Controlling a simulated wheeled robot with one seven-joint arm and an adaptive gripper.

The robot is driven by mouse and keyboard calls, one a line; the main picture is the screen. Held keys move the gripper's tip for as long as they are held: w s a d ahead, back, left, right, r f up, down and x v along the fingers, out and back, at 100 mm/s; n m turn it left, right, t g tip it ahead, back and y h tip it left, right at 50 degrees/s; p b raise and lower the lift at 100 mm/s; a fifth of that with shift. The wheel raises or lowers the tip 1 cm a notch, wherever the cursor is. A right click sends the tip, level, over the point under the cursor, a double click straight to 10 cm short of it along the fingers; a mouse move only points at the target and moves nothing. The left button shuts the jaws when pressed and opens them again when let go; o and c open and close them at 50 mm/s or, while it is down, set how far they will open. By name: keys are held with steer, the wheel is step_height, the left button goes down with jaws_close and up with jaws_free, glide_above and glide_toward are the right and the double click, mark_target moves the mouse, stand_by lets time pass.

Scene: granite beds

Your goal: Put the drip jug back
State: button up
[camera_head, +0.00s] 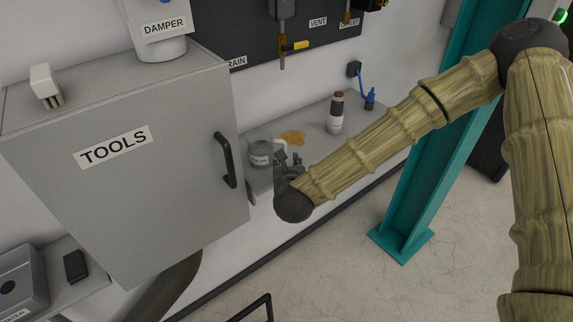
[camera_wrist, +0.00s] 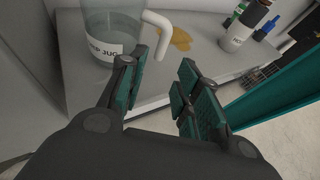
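The drip jug (camera_head: 260,146) is a clear, labelled jug standing upright on the grey wall shelf (camera_head: 313,143), near the shelf's left end beside the tools cabinet. It also shows at the upper left of the wrist view (camera_wrist: 104,30), with its pale handle (camera_wrist: 157,22) turned toward the right. My gripper (camera_head: 288,160) is at the shelf's front edge, just right of the jug. In the wrist view its fingers (camera_wrist: 162,78) are apart with nothing between them. The left finger appears near the handle; I cannot tell whether they touch.
An amber puddle (camera_head: 293,137) lies on the shelf behind my gripper. A dark-capped bottle (camera_head: 335,122) and a small blue-topped item (camera_head: 370,100) stand farther right. The tools cabinet (camera_head: 190,150) bounds the left; a teal post (camera_head: 425,150) stands at right.

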steer(key=shift+b+v, duration=0.6)
steer(key=shift+v, duration=1.4)
steer(key=s+d+f+n+g+y, duration=0.1)
steer(key=s+f+n+g, duration=0.1)
steer(key=s+f+n, duration=0.5)
steer(key=s+d+f+n+g, duration=0.25)
steer(key=f+n, duration=0.25)
steer(key=f, duration=0.4)
steer(key=s+f+n+g+y, duration=0.1)
steer(key=s+f+n+g, duration=0.1)
steer(key=s+f+n, duration=0.5)
steer(key=s+d+f+n+g+h, duration=0.1)
steer(key=s+d+f+n+g, duration=0.2)
steer(key=s+d+f+n, duration=0.3)
steer(key=s+d+f+n+g+h, duration=0.1)
steer(key=s+d+f+n+g, duration=0.3)
steer(key=s+d+n, duration=0.6)
steer(key=s+d+f, duration=0.1)
steer(key=s+f, duration=0.1)
steer(key=s, duration=0.2)
steer(key=shift+s, duration=0.1)
step_height(320, 180, down, 4)
steer(key=b, duration=0.4)
steer(key=shift+f, duration=0.25)
